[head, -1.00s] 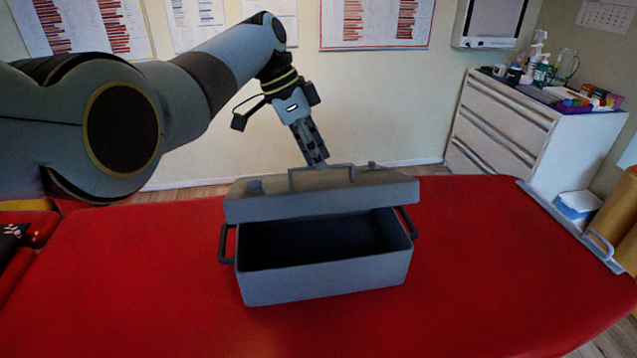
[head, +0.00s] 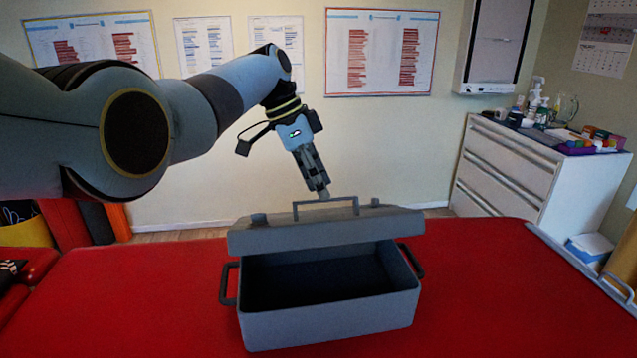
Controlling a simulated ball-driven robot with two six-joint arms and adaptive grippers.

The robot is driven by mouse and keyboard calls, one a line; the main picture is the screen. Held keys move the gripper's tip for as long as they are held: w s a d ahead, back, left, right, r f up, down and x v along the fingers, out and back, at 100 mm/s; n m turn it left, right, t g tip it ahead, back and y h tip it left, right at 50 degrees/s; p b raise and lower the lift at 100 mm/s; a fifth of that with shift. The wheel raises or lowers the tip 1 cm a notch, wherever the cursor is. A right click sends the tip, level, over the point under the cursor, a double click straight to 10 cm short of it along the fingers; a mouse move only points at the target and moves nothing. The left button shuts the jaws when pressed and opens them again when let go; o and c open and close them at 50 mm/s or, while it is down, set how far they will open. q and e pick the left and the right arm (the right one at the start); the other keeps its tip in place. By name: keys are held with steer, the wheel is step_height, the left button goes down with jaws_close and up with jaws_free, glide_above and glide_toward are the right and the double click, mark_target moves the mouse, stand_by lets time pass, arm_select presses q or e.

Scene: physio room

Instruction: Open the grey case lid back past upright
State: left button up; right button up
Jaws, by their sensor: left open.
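The grey case (head: 330,322) stands on the red table with its dark inside showing through the front gap. Its lid (head: 325,234) is partly raised and tilted, not upright, with a thin handle (head: 325,202) on its top. A dark side handle sticks out at each end of the case. My left gripper (head: 322,194) points down at the lid's handle from behind and above, with its fingertips at or very near the bar. It is open; whether it touches the handle I cannot tell. My right gripper is not in view.
The red padded table (head: 470,290) is clear around the case. A metal rail (head: 580,262) runs along its right edge. A white drawer cabinet (head: 540,170) with bottles and boxes on top stands behind at the right. Charts hang on the back wall.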

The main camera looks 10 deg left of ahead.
arm_select(q)
steer(key=v, duration=1.1)
steer(key=shift+r, duration=0.4)
steer(key=shift+s+a, duration=0.1)
